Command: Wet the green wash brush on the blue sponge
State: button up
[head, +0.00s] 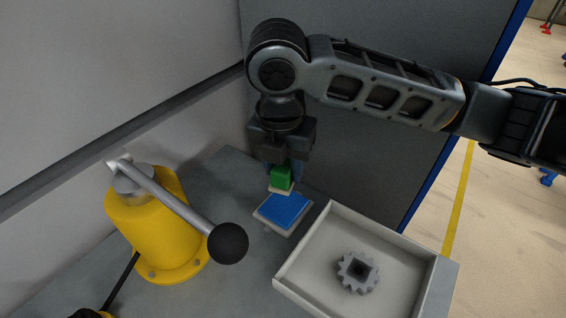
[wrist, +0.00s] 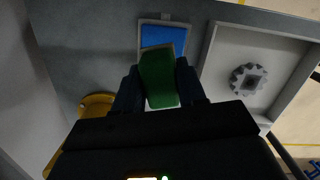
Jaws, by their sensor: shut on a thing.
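The green wash brush (head: 281,177) is held upright in my gripper (head: 282,168), with its pale lower end pointing down. In the wrist view the green brush (wrist: 159,78) sits between the two dark fingers of my gripper (wrist: 160,88). The blue sponge (head: 285,209) lies on a small pale tray (head: 268,222) on the grey bench. In the head view the brush is at the sponge's far edge; I cannot tell whether it touches. In the wrist view the blue sponge (wrist: 160,36) shows just beyond the brush, which hides its near part.
A shallow pale box (head: 310,279) with a grey gear (head: 358,272) stands right of the sponge. A yellow base (head: 160,235) with a metal lever and black ball knob (head: 228,243) stands to the left. A grey panel (head: 370,130) rises behind the bench.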

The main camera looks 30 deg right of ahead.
jog(key=shift+f+b, duration=2.1)
jog(key=shift+f, duration=0.9)
jog(key=shift+f+b, duration=0.35)
jog(key=shift+f, duration=0.25)
jog(key=shift+r, duration=0.1)
jog(key=shift+r+p, duration=2.85)
jog(key=shift+r, duration=0.7)
jog(key=shift+f, duration=0.1)
